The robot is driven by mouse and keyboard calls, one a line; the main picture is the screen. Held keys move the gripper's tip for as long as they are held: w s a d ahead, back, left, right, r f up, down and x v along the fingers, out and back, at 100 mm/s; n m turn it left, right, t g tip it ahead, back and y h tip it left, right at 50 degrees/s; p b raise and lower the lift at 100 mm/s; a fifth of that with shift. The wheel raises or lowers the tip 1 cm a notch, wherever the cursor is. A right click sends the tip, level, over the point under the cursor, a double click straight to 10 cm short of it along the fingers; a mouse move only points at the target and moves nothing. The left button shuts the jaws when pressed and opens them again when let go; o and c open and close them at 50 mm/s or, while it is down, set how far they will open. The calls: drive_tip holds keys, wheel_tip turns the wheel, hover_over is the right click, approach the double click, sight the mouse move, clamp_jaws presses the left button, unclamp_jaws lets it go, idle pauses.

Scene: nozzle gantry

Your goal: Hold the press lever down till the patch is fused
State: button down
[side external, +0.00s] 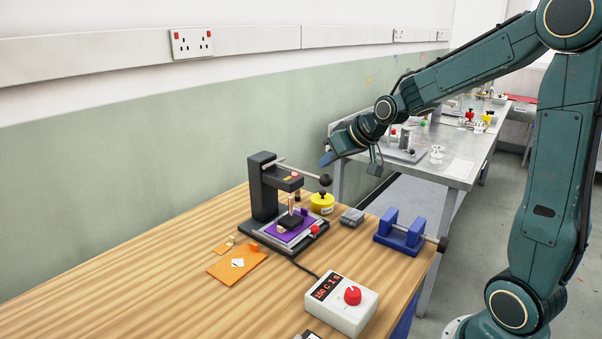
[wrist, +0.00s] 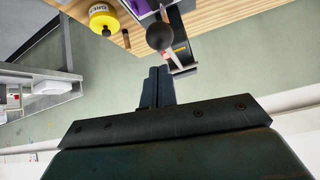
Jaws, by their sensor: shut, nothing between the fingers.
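The black heat press (side external: 262,190) stands on the wooden bench. Its lever (side external: 300,171) sticks out to the right, slightly sloping down, and ends in a black ball knob (side external: 325,180). The knob is also large in the wrist view (wrist: 160,36). A purple cloth (side external: 284,235) lies on the press bed with a dark block (side external: 290,221) above it; whether a patch is under the block is hidden. My gripper (side external: 327,158) is shut and empty, above the knob in the side view. In the wrist view my fingertips (wrist: 159,70) are close to the knob, seemingly apart from it.
A control box (side external: 342,302) with a red dial and lit display stands in front. A yellow tin (side external: 322,203), a grey block (side external: 352,217) and a blue stand (side external: 400,232) are right of the press. An orange cloth (side external: 236,268) with a white piece lies at left.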

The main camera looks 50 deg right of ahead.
drive_tip(key=s+r, duration=0.3)
drive_tip(key=s, duration=0.6)
drive_tip(key=shift+a, duration=0.15)
drive_tip(key=shift+f, duration=0.1)
idle(1.8)
